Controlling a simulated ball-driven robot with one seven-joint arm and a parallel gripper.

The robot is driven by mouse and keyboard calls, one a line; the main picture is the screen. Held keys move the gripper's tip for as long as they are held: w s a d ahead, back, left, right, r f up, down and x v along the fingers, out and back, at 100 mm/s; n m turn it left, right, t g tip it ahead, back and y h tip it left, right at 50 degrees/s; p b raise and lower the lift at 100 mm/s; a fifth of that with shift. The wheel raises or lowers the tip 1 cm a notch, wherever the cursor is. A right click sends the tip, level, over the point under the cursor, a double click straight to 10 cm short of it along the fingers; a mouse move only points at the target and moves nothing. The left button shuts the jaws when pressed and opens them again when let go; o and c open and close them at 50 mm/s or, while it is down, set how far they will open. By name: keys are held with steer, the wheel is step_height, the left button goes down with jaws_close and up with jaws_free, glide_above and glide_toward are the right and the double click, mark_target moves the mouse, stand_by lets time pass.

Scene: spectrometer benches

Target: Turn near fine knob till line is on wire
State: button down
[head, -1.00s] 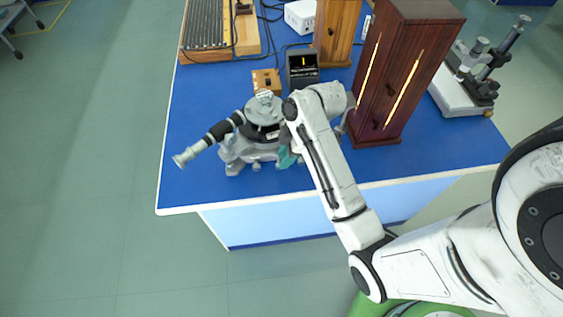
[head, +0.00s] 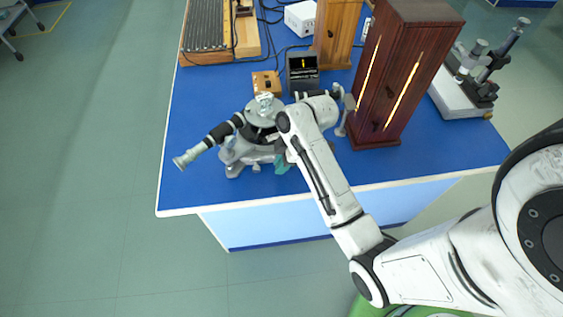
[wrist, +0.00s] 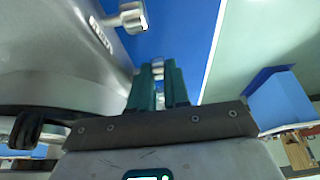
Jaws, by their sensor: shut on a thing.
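The grey spectrometer (head: 243,152) stands near the front edge of the blue bench, with its telescope (head: 205,145) pointing to the lower left. My gripper (head: 284,163) is low at its right side, its teal fingers partly hidden by my arm. In the wrist view, my gripper (wrist: 158,85) is shut on a small silvery knob (wrist: 158,68), which shows between the green fingertips. A second silvery knob (wrist: 132,17) stands clear of the fingers, higher in that view. A small dark screen (head: 302,68) behind the spectrometer shows a short yellow line. The wire cannot be made out.
A tall dark wooden cabinet (head: 400,75) with two bright slits stands right of my arm. A small wooden box (head: 266,83) sits behind the spectrometer. A microscope-like instrument (head: 470,75) is at the far right. The bench's front left is clear.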

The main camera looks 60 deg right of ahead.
steer(key=shift+s+d+t+y, duration=0.1)
steer(key=shift+s+t+y, duration=0.1)
steer(key=shift+t+y, duration=0.35)
steer(key=shift+s+d+f+t+y, duration=0.1)
steer(key=shift+f+t+y, duration=0.2)
steer(key=shift+t, duration=0.45)
steer(key=shift+r+t+y, duration=0.1)
steer(key=shift+t+y, duration=0.4)
steer(key=shift+y, duration=0.05)
steer(key=c, duration=1.4)
jaws_free()
steer(key=v, duration=1.1)
